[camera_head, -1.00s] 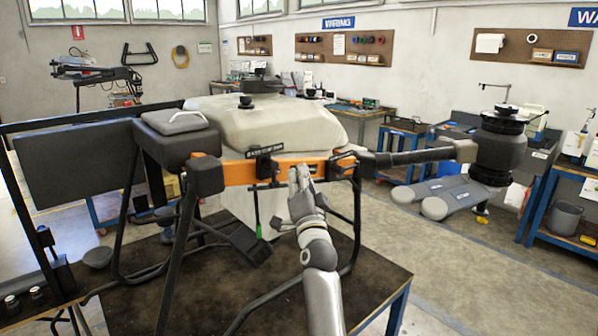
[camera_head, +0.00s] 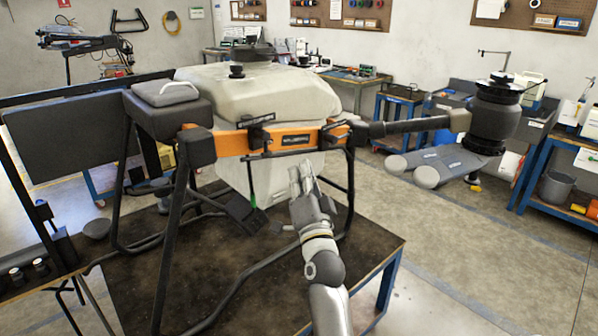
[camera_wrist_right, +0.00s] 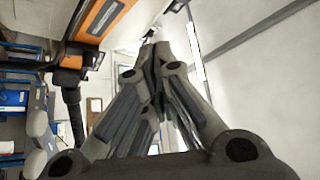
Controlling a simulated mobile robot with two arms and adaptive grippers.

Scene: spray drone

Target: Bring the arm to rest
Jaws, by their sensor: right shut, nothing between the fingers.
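My right gripper (camera_head: 302,176) is in front of the spray drone, just below its orange frame bar (camera_head: 285,138), with its fingers pointing up and away. In the right wrist view the fingers (camera_wrist_right: 155,58) are together at the tips with nothing between them. The right arm comes up from the bottom of the head view. The drone (camera_head: 255,92) stands on a dark-topped workbench (camera_head: 215,272), with its white tank above and behind the gripper. I cannot tell from the head view how large the gap to the drone is. My left gripper is not in view.
Black landing-gear tubes (camera_head: 175,235) stand left of my arm. A blue bench with a grey bucket (camera_head: 559,188) is at the far right. The floor (camera_head: 450,245) right of the workbench is clear.

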